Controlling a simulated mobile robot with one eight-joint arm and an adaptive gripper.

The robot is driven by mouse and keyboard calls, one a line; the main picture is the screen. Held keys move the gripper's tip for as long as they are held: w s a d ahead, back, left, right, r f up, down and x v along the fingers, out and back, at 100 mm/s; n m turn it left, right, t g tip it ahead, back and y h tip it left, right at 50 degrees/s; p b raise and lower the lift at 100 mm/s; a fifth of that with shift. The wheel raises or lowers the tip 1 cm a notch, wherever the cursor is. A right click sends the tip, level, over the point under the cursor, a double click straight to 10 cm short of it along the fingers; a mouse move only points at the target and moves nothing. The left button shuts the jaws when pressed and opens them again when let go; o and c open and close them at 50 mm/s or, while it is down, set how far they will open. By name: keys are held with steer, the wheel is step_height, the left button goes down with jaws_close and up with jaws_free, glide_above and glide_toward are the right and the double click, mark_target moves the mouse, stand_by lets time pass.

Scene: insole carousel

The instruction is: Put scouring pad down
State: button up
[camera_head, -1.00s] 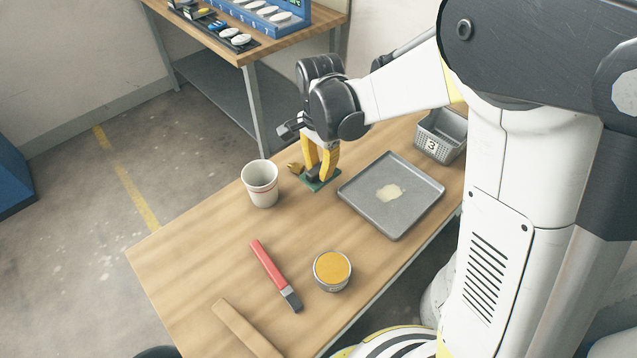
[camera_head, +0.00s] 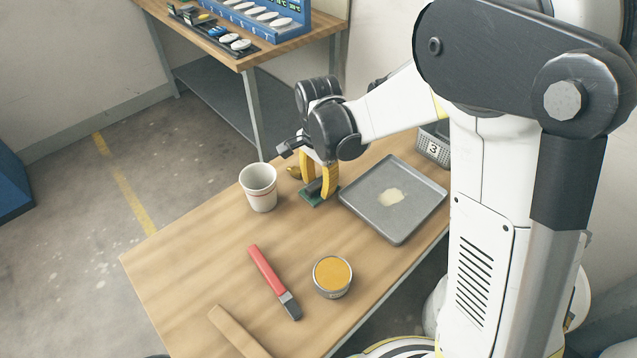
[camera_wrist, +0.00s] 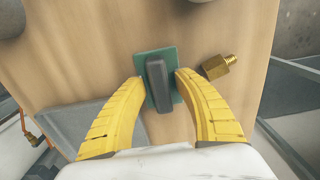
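The scouring pad, a flat green rectangle with a dark grey raised grip (camera_wrist: 158,85), rests on the wooden table. In the head view the pad (camera_head: 316,197) lies between the white cup and the grey tray. My gripper (camera_head: 318,186) points down over it with yellow fingers. In the wrist view my gripper (camera_wrist: 160,78) has one fingertip on each side of the grip, with narrow green strips showing between fingers and grip. The fingers look open and apart from it.
A brass fitting (camera_wrist: 219,67) lies close to the right finger. A white cup (camera_head: 259,187), grey tray (camera_head: 384,226), red-handled tool (camera_head: 267,271), orange-topped tin (camera_head: 332,276) and wooden strip (camera_head: 237,331) share the table. A grey basket (camera_head: 432,148) stands at the back.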

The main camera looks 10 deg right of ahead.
mark_target(319, 182)
step_height(319, 182, up, 12)
steer(key=p, duration=0.5)
steer(key=s+d+r+n+t, duration=0.3)
steer(key=s+d+r+n, duration=0.1)
steer(key=s, duration=0.4)
steer(key=s+d+r+n+t, duration=0.4)
steer(key=s+d+n, duration=0.2)
steer(key=s+n, duration=0.1)
steer(key=shift+s+d+r, duration=0.2)
steer(key=shift+s+d, duration=0.1)
steer(key=shift+s, duration=0.1)
stand_by(0.4)
